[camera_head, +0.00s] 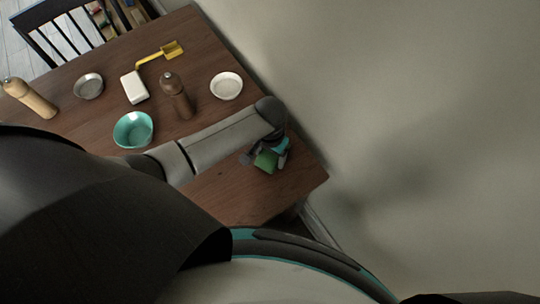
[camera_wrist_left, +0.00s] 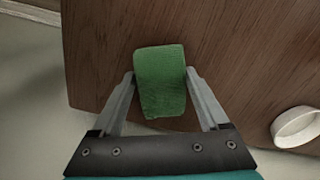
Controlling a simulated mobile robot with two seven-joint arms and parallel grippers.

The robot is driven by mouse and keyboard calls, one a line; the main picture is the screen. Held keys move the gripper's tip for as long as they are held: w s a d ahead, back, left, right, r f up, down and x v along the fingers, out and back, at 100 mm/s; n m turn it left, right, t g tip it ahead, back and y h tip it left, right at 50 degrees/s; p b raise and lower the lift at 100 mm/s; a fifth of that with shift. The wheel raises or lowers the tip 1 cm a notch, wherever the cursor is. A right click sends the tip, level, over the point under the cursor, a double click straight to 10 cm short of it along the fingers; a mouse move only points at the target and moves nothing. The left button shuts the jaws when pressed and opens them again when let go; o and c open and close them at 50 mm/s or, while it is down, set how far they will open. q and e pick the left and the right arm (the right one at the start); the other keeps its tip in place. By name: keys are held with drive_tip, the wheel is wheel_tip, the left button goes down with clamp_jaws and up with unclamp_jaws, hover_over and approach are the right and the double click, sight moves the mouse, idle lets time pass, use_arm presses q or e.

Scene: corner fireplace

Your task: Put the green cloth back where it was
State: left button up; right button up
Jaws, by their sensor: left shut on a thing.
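The green cloth (camera_head: 265,161) is a small folded block at the near right end of the brown wooden table (camera_head: 238,199). My left gripper (camera_head: 264,158) reaches down over it. In the left wrist view, the green cloth (camera_wrist_left: 160,80) sits between the two fingertips of my left gripper (camera_wrist_left: 160,84), which are shut on its sides. The table top (camera_wrist_left: 240,60) lies below the cloth. I cannot tell whether the cloth touches it. My right gripper is not in view.
A white bowl (camera_head: 226,86), a brown mill (camera_head: 176,96), a teal bowl (camera_head: 133,130), a white block (camera_head: 133,88), a yellow-handled tool (camera_head: 172,49), a grey bowl (camera_head: 89,86) and a light wooden mill (camera_head: 30,98) stand farther along the table. A wall (camera_head: 420,110) runs close along its right side.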

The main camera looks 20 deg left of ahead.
sight(270, 155)
use_arm(q)
drive_tip(key=shift+f, duration=0.25)
drive_tip(key=shift+f, duration=0.1)
drive_tip(key=o, duration=1.1)
wheel_tip(270, 155, up, 12)
drive_tip(key=p, duration=0.3)
drive_tip(key=shift+p, duration=0.4)
